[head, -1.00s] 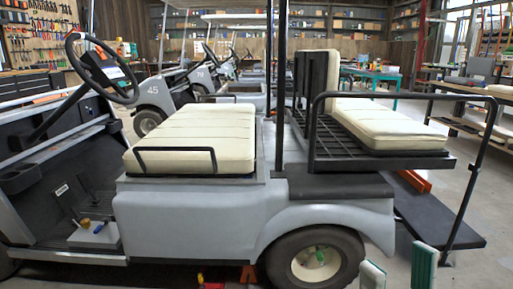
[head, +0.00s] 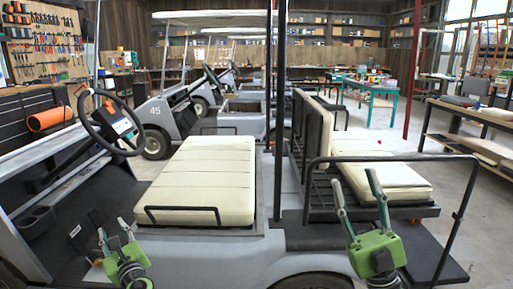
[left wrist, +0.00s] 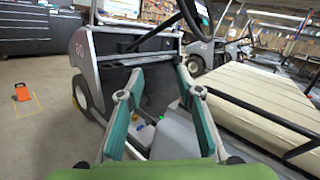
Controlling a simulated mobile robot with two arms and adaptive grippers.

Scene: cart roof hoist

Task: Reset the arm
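In the head view my left gripper (head: 113,226) is raised at the lower left, in front of the cart's footwell. In the left wrist view its two teal-padded fingers (left wrist: 160,95) stand apart with nothing between them. My right gripper (head: 356,182) is at the lower right, pointing up in front of the cart's rear seat. Its fingers are spread and nothing is between them. The grey cart (head: 215,255) has a cream front seat (head: 200,180), a cream rear seat (head: 375,178) and a black steering wheel (head: 84,115).
A black rail (head: 466,200) stands around the cart's rear step, close to my right gripper. A wooden workbench (head: 478,120) is at the right and a teal table (head: 365,88) behind. Other carts (head: 155,120) stand beyond. Floor (left wrist: 45,140) is open left of the cart.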

